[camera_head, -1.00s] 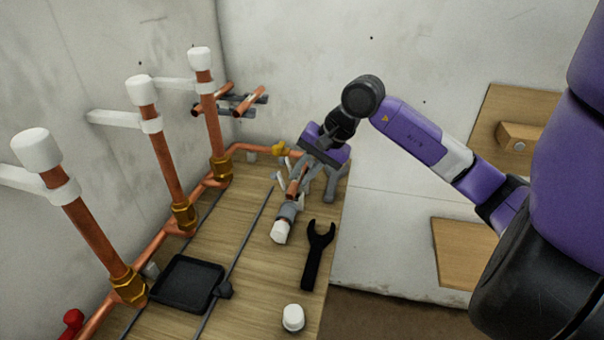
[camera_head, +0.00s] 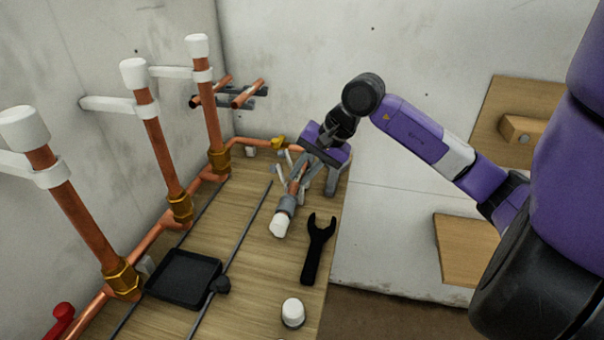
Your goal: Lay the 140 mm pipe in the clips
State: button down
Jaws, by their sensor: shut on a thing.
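A short copper pipe (camera_head: 296,184) lies at a slant over the far right of the bench, with a grey collar (camera_head: 287,205) around its near part and a white cap-like end (camera_head: 279,226) toward me. I cannot tell its length. My gripper (camera_head: 303,171) points down from the purple wrist and is shut on this pipe; the fingers partly hide its far part. Grey clip-like pieces (camera_head: 333,179) stand beside and behind the gripper. Whether the pipe touches them is too small to tell. Grey wall clips (camera_head: 256,90) at the back hold short copper pipes (camera_head: 248,95).
A black wrench (camera_head: 317,250), a loose white cap (camera_head: 293,313) and a black tray (camera_head: 184,278) lie on the wooden bench (camera_head: 245,272). Capped upright copper pipes (camera_head: 164,155) line the left wall. Two thin dark rods run along the bench. The right edge drops to the floor.

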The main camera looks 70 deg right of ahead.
jog(key=shift+f, duration=0.25)
jog(key=c, duration=1.2)
grip_release()
jog(key=shift+c, duration=0.2)
jog(key=v, duration=0.7)
jog(key=shift+s+r+b, duration=0.2)
jog(key=shift+r+b, duration=0.15)
jog(key=shift+d, duration=0.1)
